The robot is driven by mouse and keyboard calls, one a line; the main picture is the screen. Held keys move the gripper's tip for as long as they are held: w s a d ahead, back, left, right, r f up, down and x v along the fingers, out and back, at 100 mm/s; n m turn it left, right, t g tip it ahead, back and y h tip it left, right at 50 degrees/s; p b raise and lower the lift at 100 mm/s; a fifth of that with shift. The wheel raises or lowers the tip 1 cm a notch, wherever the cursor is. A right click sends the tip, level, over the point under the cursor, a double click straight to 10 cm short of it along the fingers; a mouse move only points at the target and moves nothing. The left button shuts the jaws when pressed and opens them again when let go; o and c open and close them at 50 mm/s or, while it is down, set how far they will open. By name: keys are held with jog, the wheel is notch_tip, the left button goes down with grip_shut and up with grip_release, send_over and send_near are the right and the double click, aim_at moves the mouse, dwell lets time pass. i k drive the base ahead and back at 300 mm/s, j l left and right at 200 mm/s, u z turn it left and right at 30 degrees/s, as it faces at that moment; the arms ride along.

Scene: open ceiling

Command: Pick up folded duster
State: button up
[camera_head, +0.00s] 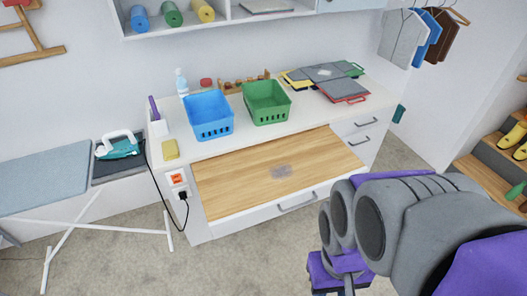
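Blue basket (209,116) and green basket (267,102) stand on the counter (240,137), right of the yellow piece. An ironing board (40,182) with an iron (118,146) stands left.

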aim_at(170, 149)
jog(key=i+j+u, duration=0.2)
jog(key=j, duration=0.25)
jog(key=i+j+u, duration=0.25)
jog(key=j, duration=0.2)
jog(key=i+j+u, duration=0.2)
jog(key=j, duration=0.2)
jog(key=i+j+z, duration=0.15)
jog(key=z, duration=0.3)
jog(key=i+j+z, duration=0.1)
jog(key=j+z, duration=0.15)
jog(key=z, duration=0.15)
jog(key=i+j+z, duration=0.1)
jog(key=j+z, duration=0.15)
jog(key=z, duration=0.2)
jog(key=j+z, duration=0.4)
jog(key=l, duration=0.1)
